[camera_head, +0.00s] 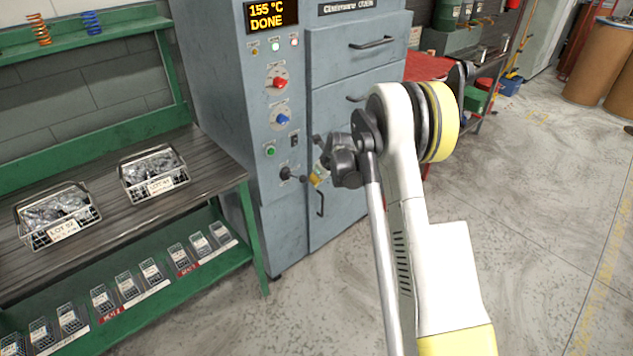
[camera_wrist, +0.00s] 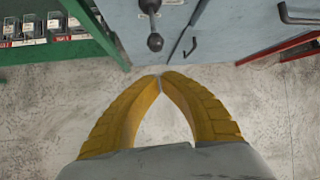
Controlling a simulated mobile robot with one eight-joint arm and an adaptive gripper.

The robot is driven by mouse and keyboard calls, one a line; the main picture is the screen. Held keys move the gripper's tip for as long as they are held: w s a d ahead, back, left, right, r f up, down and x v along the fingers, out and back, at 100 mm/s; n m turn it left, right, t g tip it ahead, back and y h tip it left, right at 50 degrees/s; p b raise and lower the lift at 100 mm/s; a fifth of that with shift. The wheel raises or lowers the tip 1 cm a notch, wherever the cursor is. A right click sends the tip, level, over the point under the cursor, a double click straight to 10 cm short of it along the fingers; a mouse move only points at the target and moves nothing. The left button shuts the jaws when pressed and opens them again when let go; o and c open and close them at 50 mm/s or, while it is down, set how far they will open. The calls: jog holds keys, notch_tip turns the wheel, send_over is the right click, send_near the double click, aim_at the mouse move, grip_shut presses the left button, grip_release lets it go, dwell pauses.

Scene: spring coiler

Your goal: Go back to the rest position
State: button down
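My gripper (camera_head: 316,179) is in front of the grey oven cabinet (camera_head: 335,108), at the height of its lower controls. In the wrist view its two yellow fingers (camera_wrist: 160,78) meet at the tips, with nothing between them. A black-knobbed lever (camera_head: 286,173) on the cabinet front is close to the fingertips in the head view. In the wrist view the lever (camera_wrist: 154,40) lies beyond the tips, with floor showing between. The display (camera_head: 272,15) reads 155 °C DONE.
A green workbench (camera_head: 215,165) on the left holds two wire baskets (camera_head: 88,212) (camera_head: 181,178) of bagged parts. Small bins (camera_head: 128,285) line its lower shelf. A red-topped table (camera_head: 428,66) stands behind the cabinet. The floor (camera_head: 535,190) on the right is clear.

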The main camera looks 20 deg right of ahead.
dwell(0.4)
jog(key=s+a+r+n, duration=0.5)
jog(key=s+r+n, duration=0.2)
jog(key=s+r, duration=0.3)
jog(key=s+a+r+n, duration=0.5)
jog(key=s+r+n, duration=0.25)
jog(key=r, duration=0.45)
jog(key=s+a+n, duration=0.2)
jog(key=s+n, duration=0.6)
jog(key=s, duration=0.4)
jog(key=s+a+n, duration=0.3)
jog(key=s+n, duration=0.5)
jog(key=s, duration=0.3)
jog(key=shift+s+t+h, duration=0.3)
jog(key=shift+s+t, duration=0.1)
jog(key=shift+n, duration=0.25)
